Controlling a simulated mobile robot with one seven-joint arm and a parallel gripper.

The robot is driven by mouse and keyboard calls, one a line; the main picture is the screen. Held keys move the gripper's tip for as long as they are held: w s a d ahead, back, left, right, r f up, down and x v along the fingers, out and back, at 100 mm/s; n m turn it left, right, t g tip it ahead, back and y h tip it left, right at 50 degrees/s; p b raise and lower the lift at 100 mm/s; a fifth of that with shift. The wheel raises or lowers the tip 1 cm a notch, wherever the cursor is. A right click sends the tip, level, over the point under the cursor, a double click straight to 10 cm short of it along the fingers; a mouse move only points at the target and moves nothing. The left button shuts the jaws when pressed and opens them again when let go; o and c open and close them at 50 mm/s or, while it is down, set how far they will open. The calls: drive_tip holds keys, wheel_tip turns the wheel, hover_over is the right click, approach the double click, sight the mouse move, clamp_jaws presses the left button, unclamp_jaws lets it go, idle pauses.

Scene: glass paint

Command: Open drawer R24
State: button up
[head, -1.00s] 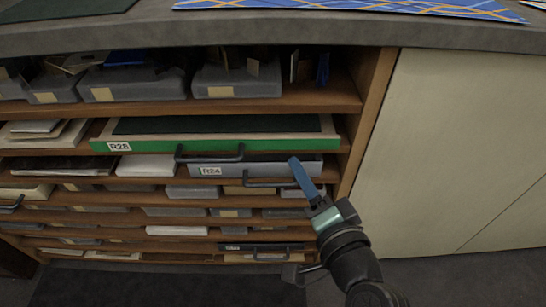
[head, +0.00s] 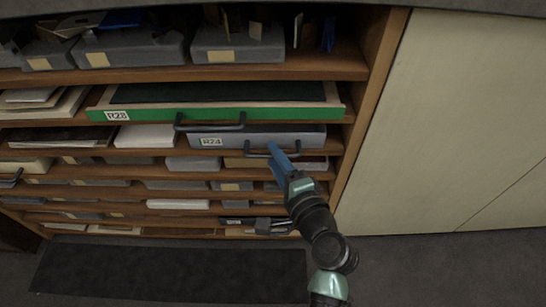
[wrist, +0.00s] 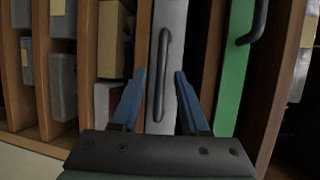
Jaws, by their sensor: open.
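Drawer R24 (head: 225,141) is a grey drawer with a white label, in the shelf unit just below the green drawer R28. Its dark bar handle (head: 260,153) runs along the lower front, to the right of the label. My gripper (head: 272,150) is at the right part of this handle in the head view. In the wrist view the picture is turned, so the grey drawer front (wrist: 177,40) stands upright. There the handle (wrist: 162,75) lies between the two blue fingers of my open gripper (wrist: 158,76). I cannot tell whether the fingers touch it.
The green drawer R28 (head: 270,115) sticks out a little above, with its own dark handle (head: 210,125). Grey boxes and papers fill other shelves. A cream cabinet panel (head: 440,120) stands to the right. A dark mat (head: 170,275) lies on the floor.

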drive_tip(key=shift+x, duration=0.75)
clamp_jaws()
idle(0.9)
